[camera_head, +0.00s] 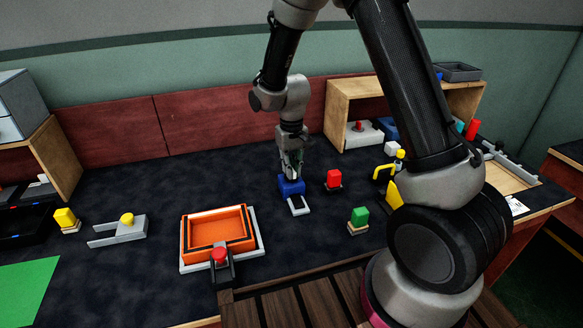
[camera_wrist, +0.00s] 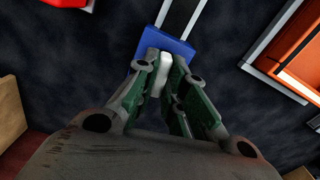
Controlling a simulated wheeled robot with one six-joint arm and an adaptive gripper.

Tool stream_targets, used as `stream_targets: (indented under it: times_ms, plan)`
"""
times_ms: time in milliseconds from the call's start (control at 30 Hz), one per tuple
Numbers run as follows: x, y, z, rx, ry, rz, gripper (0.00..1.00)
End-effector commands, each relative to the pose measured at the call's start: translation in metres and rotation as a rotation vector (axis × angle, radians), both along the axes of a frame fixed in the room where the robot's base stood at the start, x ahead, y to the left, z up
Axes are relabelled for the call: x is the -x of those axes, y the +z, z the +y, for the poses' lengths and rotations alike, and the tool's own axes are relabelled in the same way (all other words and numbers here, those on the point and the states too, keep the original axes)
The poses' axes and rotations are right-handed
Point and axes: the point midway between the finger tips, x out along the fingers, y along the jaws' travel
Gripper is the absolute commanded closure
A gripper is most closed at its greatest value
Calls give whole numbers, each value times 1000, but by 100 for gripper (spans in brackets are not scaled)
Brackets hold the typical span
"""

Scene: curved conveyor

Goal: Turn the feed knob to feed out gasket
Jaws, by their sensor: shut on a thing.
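A blue block (camera_head: 289,187) stands on the dark table at the middle of the head view, with a light U-shaped bracket (camera_head: 304,210) at its front. I take it to be the gasket feeder. My gripper (camera_head: 291,172) is above it, pointing down. In the wrist view the green-padded fingers of my gripper (camera_wrist: 165,72) are shut on a small white knob (camera_wrist: 165,63) at the edge of the blue block (camera_wrist: 178,46). My fingers hide part of the knob. I cannot make out a separate gasket.
An orange tray (camera_head: 187,242) with a red-knobbed clamp (camera_head: 219,256) lies to the left. A wooden shelf (camera_head: 338,105) is behind. Bare table lies left of the feeder.

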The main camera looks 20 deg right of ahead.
Motion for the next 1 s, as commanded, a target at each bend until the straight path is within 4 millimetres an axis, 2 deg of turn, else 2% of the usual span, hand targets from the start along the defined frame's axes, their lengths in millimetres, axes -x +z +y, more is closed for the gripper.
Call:
stream_targets:
  times_ms: [300,867,900,1000]
  plan:
    - [-1,0,0,0,-129,-1,100]
    - [-1,0,0,-1,-160,-2,100]
    - [-1,0,0,-1,-160,-2,84]
    - [-1,0,0,0,-159,-2,66]
